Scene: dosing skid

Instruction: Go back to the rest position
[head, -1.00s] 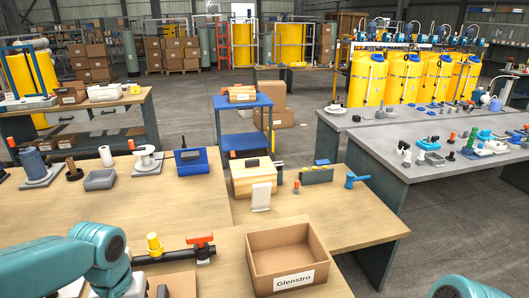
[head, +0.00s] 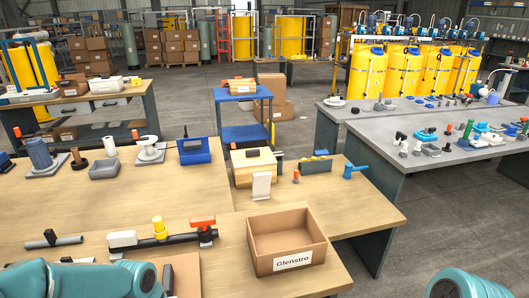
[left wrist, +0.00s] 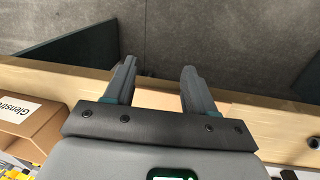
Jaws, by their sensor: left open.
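My left gripper (left wrist: 157,88) is open in the left wrist view, with nothing between its two dark fingers. It points across the wooden table edge (left wrist: 240,104) toward the grey floor. In the head view only a teal part of my left arm shows at the bottom left; its fingers are not visible there. A teal part of my right arm shows at the bottom right, and its gripper is out of view.
An open cardboard box (head: 285,241) marked Glenstro stands on the front table; it also shows in the left wrist view (left wrist: 42,122). A black pipe with a red-handled valve (head: 203,228) and yellow fitting lies left of it. A grey pipe (head: 54,241) lies further left.

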